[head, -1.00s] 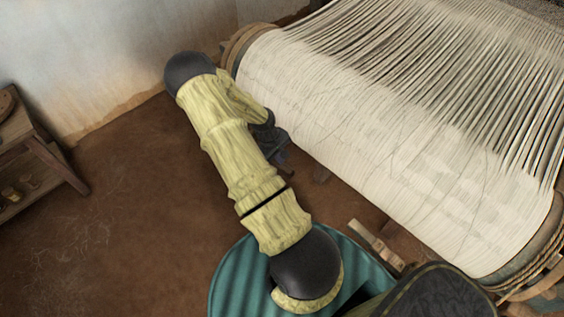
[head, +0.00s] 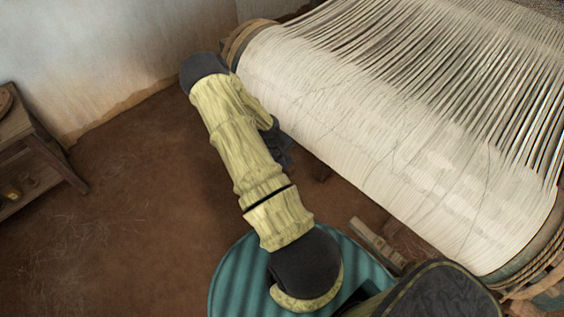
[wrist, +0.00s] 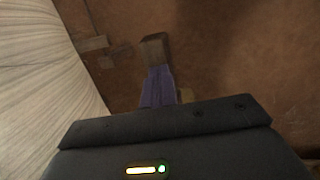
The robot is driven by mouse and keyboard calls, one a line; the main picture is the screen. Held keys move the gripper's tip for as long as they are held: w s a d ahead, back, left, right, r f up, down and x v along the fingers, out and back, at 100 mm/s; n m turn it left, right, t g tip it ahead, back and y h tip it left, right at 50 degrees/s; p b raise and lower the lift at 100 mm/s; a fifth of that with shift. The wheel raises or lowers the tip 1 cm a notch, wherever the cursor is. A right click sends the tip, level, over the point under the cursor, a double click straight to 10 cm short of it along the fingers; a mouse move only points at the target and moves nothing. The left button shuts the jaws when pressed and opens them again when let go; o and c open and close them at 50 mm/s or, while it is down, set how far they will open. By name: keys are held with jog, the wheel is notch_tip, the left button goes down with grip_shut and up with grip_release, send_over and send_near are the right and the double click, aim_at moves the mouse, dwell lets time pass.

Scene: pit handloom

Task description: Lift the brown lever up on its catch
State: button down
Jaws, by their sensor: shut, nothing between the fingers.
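My gripper (head: 283,155) hangs beside the near side of the loom, partly hidden behind my forearm in the head view. In the wrist view its shut, purple-grey fingers (wrist: 158,86) reach out past the dark housing, with nothing held between them. A brown wooden block-like end (wrist: 154,47) shows right at the fingertips. I cannot tell whether it is the brown lever or whether it touches the fingers. A small tan piece (wrist: 185,95) shows just right of the fingers, mostly hidden by the housing. No catch can be made out in either view.
The loom's wide white warp (head: 370,130) slopes along the right; its edge also shows in the wrist view (wrist: 45,65). Small wooden parts (wrist: 92,44) lie beside it. A wooden shelf (head: 38,150) stands at the far left. Bare brown floor (head: 130,210) lies between.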

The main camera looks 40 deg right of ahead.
jog(key=shift+f+b, duration=0.3)
jog(key=shift+f, duration=0.15)
jog(key=shift+s+r, duration=0.1)
jog(key=shift+r, duration=0.05)
jog(key=p+v, duration=0.2)
jog(key=v, duration=1.2)
jog(key=shift+w+a, duration=0.1)
jog(key=shift+w, duration=0.15)
